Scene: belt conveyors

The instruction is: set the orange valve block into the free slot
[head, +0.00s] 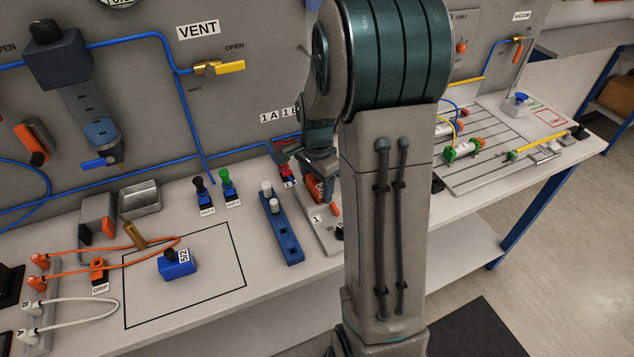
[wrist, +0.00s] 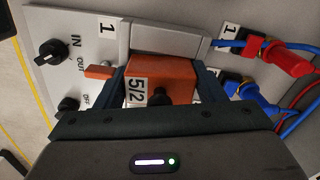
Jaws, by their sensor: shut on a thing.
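The orange valve block (wrist: 160,78), marked 5/2 with a dark round knob, is between the two dark fingers of my gripper (wrist: 158,92) in the wrist view. The gripper is shut on it. The block's far edge is against or just over a grey metal housing (wrist: 168,42) on a white panel (wrist: 105,45); I cannot tell how far it is seated. In the head view the orange block (head: 316,188) shows partly below my gripper (head: 312,180), and my arm hides part of the panel. The slot itself is covered by the block.
The panel carries an IN/OUT knob (wrist: 77,51) on the left. Red (wrist: 285,60) and blue (wrist: 262,100) plugs with hoses sit close on the right. In the head view, a blue 5/2 block (head: 178,263) lies in a black outline; a blue rail (head: 281,228) stands left of the panel.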

